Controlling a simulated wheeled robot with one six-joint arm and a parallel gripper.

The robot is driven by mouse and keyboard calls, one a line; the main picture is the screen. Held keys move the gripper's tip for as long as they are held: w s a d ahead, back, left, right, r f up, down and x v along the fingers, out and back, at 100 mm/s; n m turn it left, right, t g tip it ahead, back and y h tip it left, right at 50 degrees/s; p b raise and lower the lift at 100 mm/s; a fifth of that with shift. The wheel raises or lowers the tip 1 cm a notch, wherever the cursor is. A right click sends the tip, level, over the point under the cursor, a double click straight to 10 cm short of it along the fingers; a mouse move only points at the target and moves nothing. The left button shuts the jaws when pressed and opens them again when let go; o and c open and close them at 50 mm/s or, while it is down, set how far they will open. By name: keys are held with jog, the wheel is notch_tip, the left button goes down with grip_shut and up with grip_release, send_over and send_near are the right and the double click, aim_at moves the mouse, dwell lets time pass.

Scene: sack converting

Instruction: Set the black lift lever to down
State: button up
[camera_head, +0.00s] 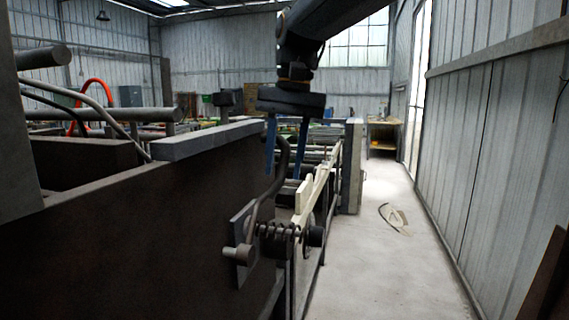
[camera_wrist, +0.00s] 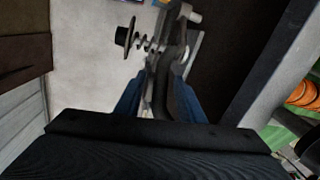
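The black lift lever (camera_head: 282,163) is a dark, curved bar at the near machine's right side. It rises from a pivot with a coil spring (camera_head: 280,232) and bends up to a raised top end. My gripper (camera_head: 284,176) points down over the lever's upper part, with its two blue fingers spread on either side. In the wrist view, my gripper (camera_wrist: 160,78) has the lever (camera_wrist: 176,88) between its fingers, closer to the right one, with a gap on the left. I cannot tell whether a finger touches it. The palm hides the lever's near end.
A large dark machine panel (camera_head: 150,235) fills the left. A pale rail (camera_head: 318,188) runs away just right of the lever. A grey post (camera_head: 354,165) stands farther back. The floor aisle (camera_head: 370,260) on the right is mostly clear, beside a corrugated wall (camera_head: 490,150).

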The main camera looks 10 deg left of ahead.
jog(key=shift+f, duration=0.25)
grip_shut()
jog(key=shift+d+r, duration=0.1)
